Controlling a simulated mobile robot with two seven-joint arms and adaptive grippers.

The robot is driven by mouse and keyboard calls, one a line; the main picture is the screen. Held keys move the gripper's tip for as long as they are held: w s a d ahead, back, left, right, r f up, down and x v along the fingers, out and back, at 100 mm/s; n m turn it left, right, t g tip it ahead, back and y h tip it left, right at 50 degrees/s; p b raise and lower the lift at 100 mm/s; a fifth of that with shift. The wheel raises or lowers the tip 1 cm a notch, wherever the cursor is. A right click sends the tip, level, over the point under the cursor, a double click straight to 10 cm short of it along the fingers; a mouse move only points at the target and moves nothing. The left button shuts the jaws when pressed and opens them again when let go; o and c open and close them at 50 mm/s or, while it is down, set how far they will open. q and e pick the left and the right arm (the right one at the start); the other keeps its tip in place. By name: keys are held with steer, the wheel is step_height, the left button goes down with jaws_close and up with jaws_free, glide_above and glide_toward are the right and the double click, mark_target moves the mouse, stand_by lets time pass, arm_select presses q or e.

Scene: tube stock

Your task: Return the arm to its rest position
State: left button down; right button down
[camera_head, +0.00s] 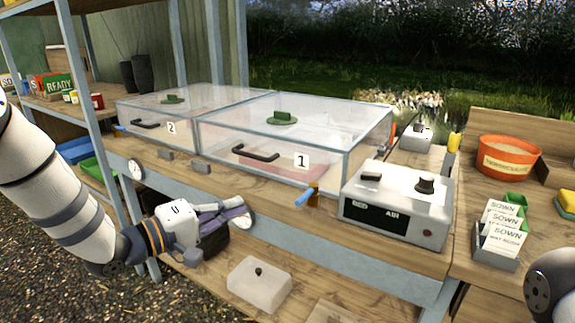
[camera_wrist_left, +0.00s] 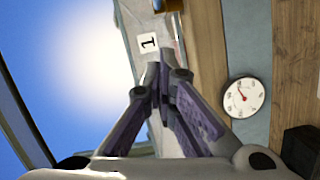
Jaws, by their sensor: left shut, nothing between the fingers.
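My left gripper (camera_head: 238,211) is shut and empty. It hangs in front of the bench's front edge, below the clear propagator box marked 1 (camera_head: 285,160). Its fingertips meet in the left wrist view (camera_wrist_left: 161,78), with the box's number label (camera_wrist_left: 148,43) beyond them. My left arm (camera_head: 55,195) reaches in from the left, in front of the shelf post. Of my right arm, only a link (camera_head: 551,286) shows at the lower right edge; its gripper is out of view.
A clear box marked 2 (camera_head: 160,112) stands left of box 1. A grey control unit (camera_head: 395,208) stands at its right. A round dial (camera_wrist_left: 244,97) is close beside the fingers. A translucent lidded container (camera_head: 259,285) sits on the lower shelf. An orange pot (camera_head: 508,157) stands at right.

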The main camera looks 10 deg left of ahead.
arm_select(q)
steer(key=s+f+m+g+y, duration=0.1)
steer(key=s+f+g+y, duration=0.2)
steer(key=s+f, duration=0.75)
steer(key=s+f+m+g+y, duration=0.1)
steer(key=s+f+g+y, duration=0.45)
steer(key=f, duration=0.85)
steer(key=s+f+m+g, duration=0.1)
steer(key=s+m+g, duration=0.1)
steer(key=s, duration=0.8)
steer(key=s+a+f+m+g+y, duration=0.1)
steer(key=s+f+m+g, duration=0.1)
steer(key=s, duration=0.8)
steer(key=s+a+f+m+g+y, duration=0.1)
steer(key=s+g, duration=0.3)
steer(key=s, duration=0.7)
steer(key=shift+a+f+m, duration=0.25)
steer(key=shift+f+m, duration=0.15)
